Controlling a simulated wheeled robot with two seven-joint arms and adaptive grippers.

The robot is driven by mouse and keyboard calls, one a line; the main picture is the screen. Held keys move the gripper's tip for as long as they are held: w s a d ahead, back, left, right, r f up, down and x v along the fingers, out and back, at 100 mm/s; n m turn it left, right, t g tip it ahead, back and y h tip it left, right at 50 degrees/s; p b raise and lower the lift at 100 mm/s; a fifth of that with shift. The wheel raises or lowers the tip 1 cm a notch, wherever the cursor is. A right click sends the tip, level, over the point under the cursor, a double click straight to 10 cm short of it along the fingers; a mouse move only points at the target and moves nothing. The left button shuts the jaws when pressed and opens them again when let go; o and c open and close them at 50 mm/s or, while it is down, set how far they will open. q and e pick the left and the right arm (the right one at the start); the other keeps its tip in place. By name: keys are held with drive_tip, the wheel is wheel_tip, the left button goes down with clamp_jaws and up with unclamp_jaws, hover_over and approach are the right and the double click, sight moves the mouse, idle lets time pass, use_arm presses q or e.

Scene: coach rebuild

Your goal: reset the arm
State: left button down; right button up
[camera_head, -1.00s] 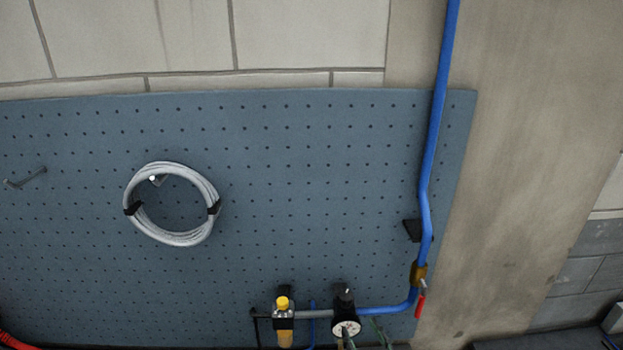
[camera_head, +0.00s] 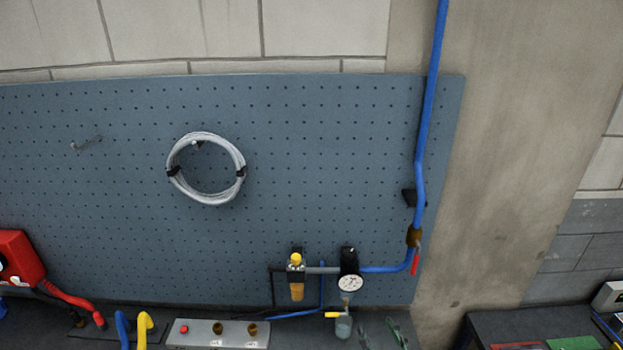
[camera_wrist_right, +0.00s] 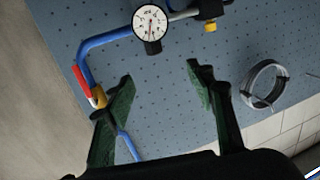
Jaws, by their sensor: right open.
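My right gripper (camera_head: 381,331) shows only as dark green fingertips at the bottom edge of the head view, just right of the gauge unit. In the right wrist view its two green fingers (camera_wrist_right: 160,74) are spread apart with nothing between them, facing the blue pegboard (camera_wrist_right: 175,105). My left gripper is not in view. The rest of my right arm is hidden below the head view's frame.
A grey cable coil (camera_head: 206,198) hangs on the pegboard (camera_head: 310,190). A blue pipe (camera_head: 425,120) runs down to a red-handled valve (camera_head: 414,258) and a pressure gauge (camera_head: 350,284). A red box (camera_head: 18,258) stands left; a dark bench (camera_head: 490,325) stands right.

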drive_tip(key=s+d+f+m+g+h, duration=0.1)
drive_tip(key=s+d+f+g+h, duration=0.15)
drive_tip(key=s+d+f, duration=0.4)
drive_tip(key=s+d+f+m+g+h, duration=0.1)
drive_tip(key=d+f+g, duration=0.25)
drive_tip(key=f, duration=0.65)
drive_tip(key=s+d+f+g+h, duration=0.1)
drive_tip(key=s+d+f+g, duration=0.3)
drive_tip(key=s+f, duration=0.45)
drive_tip(key=s+d+f+g+h, duration=0.1)
drive_tip(key=s+d+f+g, duration=0.35)
drive_tip(key=s, duration=0.65)
wheel_tip(320, 180, down, 42)
drive_tip(key=s+a+b, duration=0.2)
drive_tip(key=s+b, duration=0.1)
drive_tip(key=b, duration=0.8)
use_arm(q)
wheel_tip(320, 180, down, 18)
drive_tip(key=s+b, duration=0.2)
drive_tip(key=b, duration=0.5)
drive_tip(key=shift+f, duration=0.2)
use_arm(e)
drive_tip(key=s+f, duration=0.9)
drive_tip(key=f, duration=0.2)
drive_tip(key=s+f+g+y, duration=0.1)
drive_tip(key=s+f, duration=0.8)
drive_tip(key=f, duration=0.3)
drive_tip(key=shift+s+d+n, duration=0.15)
drive_tip(key=shift+d+n, duration=0.05)
drive_tip(key=shift+n, duration=0.2)
